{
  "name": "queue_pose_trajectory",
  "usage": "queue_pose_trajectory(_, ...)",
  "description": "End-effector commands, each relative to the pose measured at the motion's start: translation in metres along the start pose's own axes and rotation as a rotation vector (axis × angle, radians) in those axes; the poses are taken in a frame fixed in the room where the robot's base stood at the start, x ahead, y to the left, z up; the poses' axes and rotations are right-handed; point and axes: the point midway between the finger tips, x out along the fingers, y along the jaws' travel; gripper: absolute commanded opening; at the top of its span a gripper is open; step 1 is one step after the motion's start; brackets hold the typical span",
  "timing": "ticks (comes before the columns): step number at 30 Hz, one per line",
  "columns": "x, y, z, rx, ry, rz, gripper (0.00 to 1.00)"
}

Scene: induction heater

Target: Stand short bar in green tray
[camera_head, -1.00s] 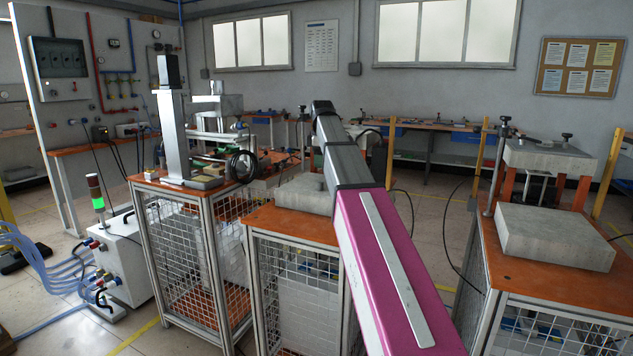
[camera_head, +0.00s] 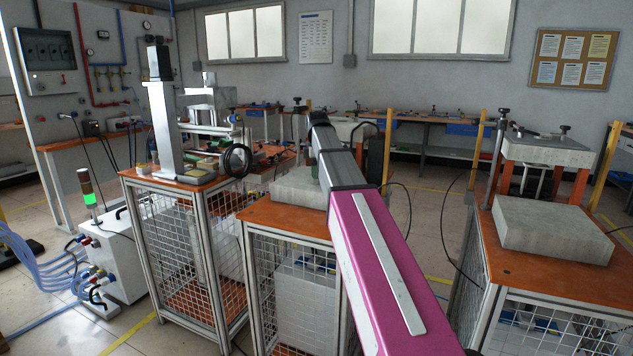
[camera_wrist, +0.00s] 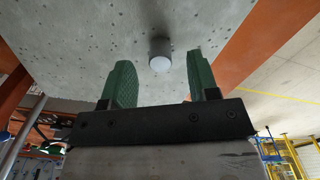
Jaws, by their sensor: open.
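A short grey bar (camera_wrist: 160,63) with a pale round end shows in the wrist view, against a pitted grey stone slab (camera_wrist: 90,40). It appears to stand on end on the slab. My gripper (camera_wrist: 160,74) is open, its two green fingers apart on the left and right of the bar in the picture. I see no clear contact between fingers and bar. In the head view my pink and grey arm reaches over the middle cart, where a stone slab (camera_head: 292,189) lies, and hides most of the gripper. I cannot make out a green tray.
The middle cart has an orange top (camera_head: 270,217). A left cart carries a metal column stand (camera_head: 163,125). A right cart holds another stone slab (camera_head: 553,230). A white box (camera_head: 110,250) with blue hoses stands on the floor at left.

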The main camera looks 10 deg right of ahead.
Motion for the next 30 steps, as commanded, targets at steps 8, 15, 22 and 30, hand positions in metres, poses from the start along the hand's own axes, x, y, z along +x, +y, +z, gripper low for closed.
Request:
queue_pose_trajectory(8, 0.026, 0.0, 0.0, 0.0, 0.0, 0.0, 0.55)
queue_pose_trajectory(15, 0.026, 0.0, 0.0, 0.0, 0.0, 0.0, 0.25)
queue_pose_trajectory(22, 0.025, 0.0, 0.0, 0.0, 0.0, 0.0, 0.0)
queue_pose_trajectory(30, 0.021, 0.0, 0.0, 0.0, 0.0, 0.001, 0.0)
